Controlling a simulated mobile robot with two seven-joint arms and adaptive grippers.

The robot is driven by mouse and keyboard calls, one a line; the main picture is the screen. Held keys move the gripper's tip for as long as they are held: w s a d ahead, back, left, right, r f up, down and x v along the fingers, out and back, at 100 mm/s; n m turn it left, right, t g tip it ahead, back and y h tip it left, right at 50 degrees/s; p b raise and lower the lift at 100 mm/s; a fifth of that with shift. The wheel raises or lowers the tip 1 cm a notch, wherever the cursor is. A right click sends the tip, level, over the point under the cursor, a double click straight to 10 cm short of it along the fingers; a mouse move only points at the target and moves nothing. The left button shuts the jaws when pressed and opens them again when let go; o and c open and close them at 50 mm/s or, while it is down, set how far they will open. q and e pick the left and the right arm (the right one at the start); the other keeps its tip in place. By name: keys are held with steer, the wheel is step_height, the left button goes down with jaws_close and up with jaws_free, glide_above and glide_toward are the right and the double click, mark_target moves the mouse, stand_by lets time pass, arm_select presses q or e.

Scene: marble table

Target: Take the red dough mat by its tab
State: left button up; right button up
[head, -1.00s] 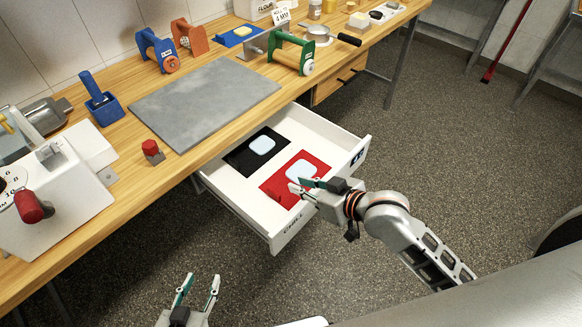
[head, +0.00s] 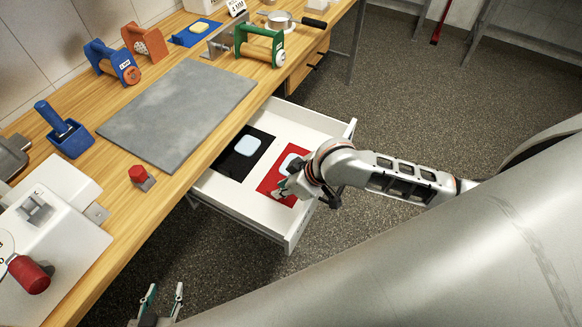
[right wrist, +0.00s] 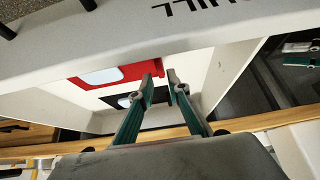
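The red dough mat (head: 268,183) lies flat in the open white drawer, with a pale rounded dough piece (head: 287,163) on it. In the right wrist view the red mat (right wrist: 125,73) shows ahead of the fingers, and its narrow red tab (right wrist: 158,66) points toward the gap between the fingertips. My right gripper (right wrist: 160,84) is open and empty there; I cannot tell whether the tab is between the fingers. In the head view my right gripper (head: 281,187) is over the mat's near end and hides part of it. My left gripper (head: 164,291) is open and empty, low in the picture.
A black mat (head: 231,162) with another pale piece lies beside the red mat. The drawer's front wall (head: 298,229) and side walls stand around both. The wooden table (head: 139,207) above carries a grey slab (head: 180,115), a red-knobbed piece (head: 139,176) and several tools.

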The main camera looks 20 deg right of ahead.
steer(key=x, duration=0.5)
steer(key=shift+w+a+f, duration=0.1)
steer(key=shift+w+f, duration=0.1)
steer(key=shift+f, duration=0.15)
steer(key=shift+c, duration=0.4)
jaws_close()
